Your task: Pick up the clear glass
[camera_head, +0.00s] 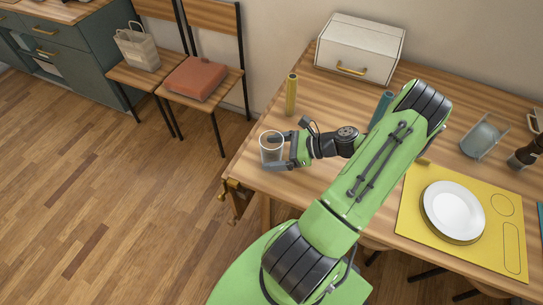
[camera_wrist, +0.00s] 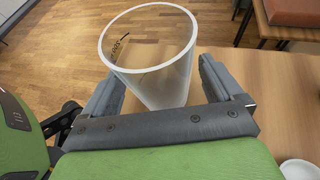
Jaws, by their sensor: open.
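The clear glass (camera_head: 271,150) stands upright near the left edge of the wooden table in the head view. In the wrist view the glass (camera_wrist: 155,65) is large, with its wide rim toward the camera. My gripper (camera_head: 274,152) is open, with one finger on each side of the glass. In the wrist view both fingers of my gripper (camera_wrist: 162,85) flank the lower part of the glass. I cannot tell whether either finger touches it.
A yellow cylinder (camera_head: 291,94) stands behind the glass, and a teal one (camera_head: 381,108) is farther right. A white box (camera_head: 360,48) is at the back. A yellow mat (camera_head: 414,215) with a white plate (camera_head: 454,207) lies at the right. The table's left edge (camera_head: 253,132) is close.

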